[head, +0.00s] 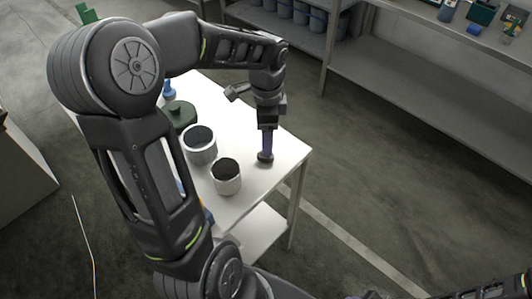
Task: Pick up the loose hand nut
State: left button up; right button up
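My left gripper (266,148) points straight down over the right part of the white table (276,171). Its fingers look like one narrow dark column from this side, so I cannot see whether there is a gap between them. A small dark round piece (265,157) sits at the fingertips, at or just above the tabletop. It may be the loose hand nut, but it is too small to be sure, and I cannot tell whether it is gripped. My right gripper is out of view.
Two grey-white open tanks (226,178) (200,147) with dark insides stand left of the gripper. Behind them are a dark green lidded vessel (181,113) and a blue item (169,92). Grey shelving (420,85) stands at the back right; the floor between is clear.

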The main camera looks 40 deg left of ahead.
aim_at(260, 157)
pick_arm(q)
jog(key=shift+f, duration=0.45)
notch_tip(260, 157, down, 5)
jog(key=shift+s+f+p, duration=0.1)
jog(key=shift+p, duration=0.55)
jog(key=shift+c, duration=0.5)
jog(key=c, duration=1.4)
